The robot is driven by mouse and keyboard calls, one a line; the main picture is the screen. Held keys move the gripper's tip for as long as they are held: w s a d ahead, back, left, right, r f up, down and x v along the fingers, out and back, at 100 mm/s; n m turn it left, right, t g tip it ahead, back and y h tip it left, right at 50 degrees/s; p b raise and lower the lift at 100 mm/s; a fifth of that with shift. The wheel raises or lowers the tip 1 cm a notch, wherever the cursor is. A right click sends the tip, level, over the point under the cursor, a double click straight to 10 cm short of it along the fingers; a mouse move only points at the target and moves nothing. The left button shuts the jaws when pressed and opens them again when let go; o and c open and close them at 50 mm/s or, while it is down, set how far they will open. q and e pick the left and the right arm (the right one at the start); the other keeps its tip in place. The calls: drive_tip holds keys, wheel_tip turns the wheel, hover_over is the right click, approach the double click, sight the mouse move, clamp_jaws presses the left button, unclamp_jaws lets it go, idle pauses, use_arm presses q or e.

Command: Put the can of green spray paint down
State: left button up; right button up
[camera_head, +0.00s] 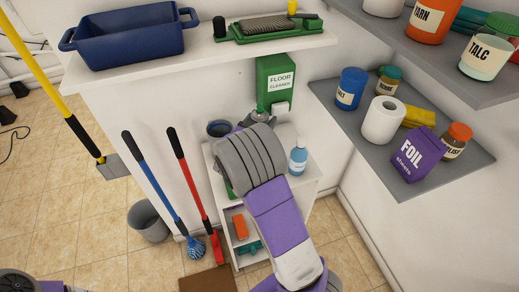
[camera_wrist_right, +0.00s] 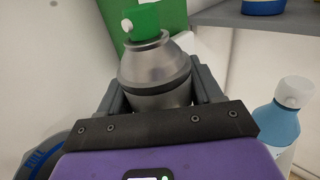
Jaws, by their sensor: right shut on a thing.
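The spray paint can, with a silver shoulder, green cap and white nozzle, shows upright in the right wrist view (camera_wrist_right: 155,68). My right gripper (camera_wrist_right: 158,95) is shut on it, one finger on each side. In the head view only the top of the can (camera_head: 260,113) shows past my right arm, above the small white shelf unit (camera_head: 308,180). The can's lower part is hidden, so I cannot tell if it touches the unit's top. My left gripper is not in view.
A dark blue round container (camera_head: 219,128) is to the left. The green floor cleaner box (camera_head: 276,77) is on the wall behind. A blue-handled mop (camera_head: 155,180) and red-handled tool (camera_head: 187,175) lean left.

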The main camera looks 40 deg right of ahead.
wheel_tip(320, 180, down, 4)
drive_tip(key=shift+w+r+b, duration=0.1)
drive_tip(key=shift+w+b, duration=0.05)
drive_tip(key=shift+b, duration=0.3)
drive_tip(key=shift+f+b, duration=0.55)
drive_tip(key=shift+f, duration=1.3)
drive_tip(key=shift+f, duration=0.15)
drive_tip(key=o, duration=0.8)
drive_tip(key=shift+o, duration=0.4)
